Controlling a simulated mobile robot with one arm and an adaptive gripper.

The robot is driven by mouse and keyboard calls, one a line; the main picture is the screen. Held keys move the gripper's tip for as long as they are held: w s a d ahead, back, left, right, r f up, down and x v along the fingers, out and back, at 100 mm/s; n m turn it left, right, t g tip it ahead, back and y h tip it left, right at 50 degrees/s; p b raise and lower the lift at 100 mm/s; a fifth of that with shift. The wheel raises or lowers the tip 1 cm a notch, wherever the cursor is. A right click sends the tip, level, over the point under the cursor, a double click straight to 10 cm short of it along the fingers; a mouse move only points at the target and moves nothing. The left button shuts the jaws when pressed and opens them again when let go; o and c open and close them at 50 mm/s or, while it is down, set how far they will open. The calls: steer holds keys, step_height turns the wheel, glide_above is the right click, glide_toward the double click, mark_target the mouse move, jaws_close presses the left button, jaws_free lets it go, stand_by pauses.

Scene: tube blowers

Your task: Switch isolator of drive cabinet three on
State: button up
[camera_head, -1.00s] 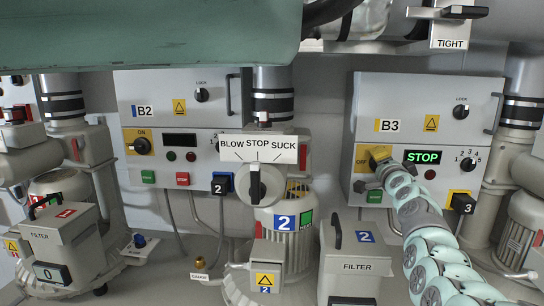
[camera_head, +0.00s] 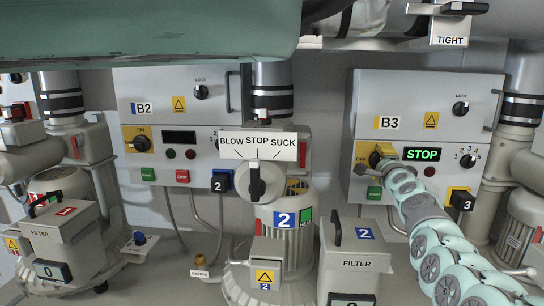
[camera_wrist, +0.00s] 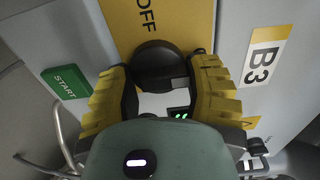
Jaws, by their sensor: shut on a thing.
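Drive cabinet B3 (camera_head: 466,88) stands at the right in the head view. Its isolator is a black rotary knob (camera_wrist: 160,56) on a yellow plate (camera_wrist: 168,20) marked OFF, at the cabinet's left side. My gripper (camera_wrist: 163,78) has its yellow-and-black fingers on either side of the knob and is shut on it. In the head view the knob (camera_head: 378,155) is partly covered by my gripper. The green STOP display (camera_head: 422,154) is lit. The knob's pointer position is unclear.
A green START button (camera_wrist: 65,82) is close to one finger in the wrist view. A numbered selector (camera_head: 468,162) and a LOCK knob (camera_head: 461,108) are on B3. Cabinet B2 (camera_head: 215,92), the BLOW/STOP/SUCK selector (camera_head: 255,183) and a filter box (camera_head: 356,265) stand to the left.

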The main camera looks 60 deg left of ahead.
steer(key=shift+w+d+r, duration=0.35)
steer(key=shift+r, duration=0.15)
steer(key=o, duration=1)
steer(key=shift+a+f, duration=0.1)
steer(key=shift+f, duration=0.05)
steer(key=shift+s+f, duration=0.1)
steer(key=shift+f, duration=0.05)
steer(key=shift+v, duration=5.9)
